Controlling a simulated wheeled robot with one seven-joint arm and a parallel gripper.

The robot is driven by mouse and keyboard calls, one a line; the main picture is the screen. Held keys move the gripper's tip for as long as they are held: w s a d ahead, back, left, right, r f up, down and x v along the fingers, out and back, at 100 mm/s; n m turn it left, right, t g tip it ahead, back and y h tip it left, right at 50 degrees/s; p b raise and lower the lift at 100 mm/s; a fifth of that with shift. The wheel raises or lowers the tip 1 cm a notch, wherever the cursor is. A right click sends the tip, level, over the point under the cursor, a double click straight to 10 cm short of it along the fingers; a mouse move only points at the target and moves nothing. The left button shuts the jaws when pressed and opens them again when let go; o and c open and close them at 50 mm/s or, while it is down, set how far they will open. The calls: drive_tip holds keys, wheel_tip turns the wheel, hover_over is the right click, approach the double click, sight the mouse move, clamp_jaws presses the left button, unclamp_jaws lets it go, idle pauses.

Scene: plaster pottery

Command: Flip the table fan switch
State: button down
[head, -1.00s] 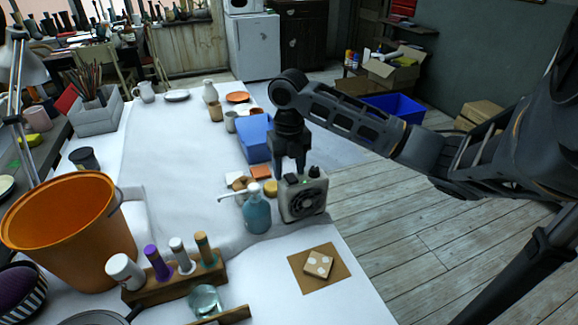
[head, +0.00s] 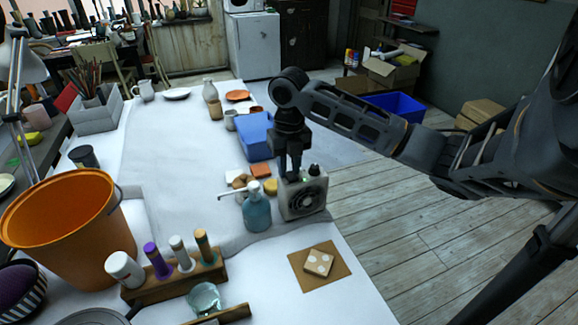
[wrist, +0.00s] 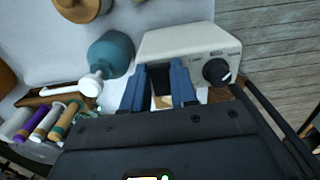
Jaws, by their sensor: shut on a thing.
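The table fan (head: 303,199) is a small pale box with a round dark grille, standing near the table's right edge. In the wrist view its pale top (wrist: 190,42) shows, with a dark knob (wrist: 216,71) to the right of my fingers. My gripper (head: 290,178) points down onto the left part of the fan's top. In the wrist view the two blue fingers of my gripper (wrist: 160,68) stand on either side of a dark piece, which appears to be the switch (wrist: 161,76). The fingers hide most of it, and its position cannot be told.
A teal pump bottle (head: 257,210) stands close to the fan's left. A blue bin (head: 254,137) and small blocks are behind it. A patterned tile on a brown mat (head: 338,280) lies in front. The white table's middle is clear.

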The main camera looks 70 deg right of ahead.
drive_tip(key=shift+s+a+f+t+h+b, duration=0.2)
drive_tip(key=shift+t+h+b, duration=0.45)
drive_tip(key=shift+b, duration=1.65)
drive_tip(key=shift+r+t+h+b, duration=0.1)
drive_tip(key=shift+t+h+b, duration=0.2)
drive_tip(key=shift+b, duration=0.5)
drive_tip(key=shift+a+r+h, duration=0.1)
drive_tip(key=shift+r+h, duration=0.05)
drive_tip(key=shift+h, duration=0.1)
drive_tip(key=shift+s, duration=0.1)
drive_tip(key=shift+r, duration=0.1)
drive_tip(key=c, duration=0.9)
unclamp_jaws()
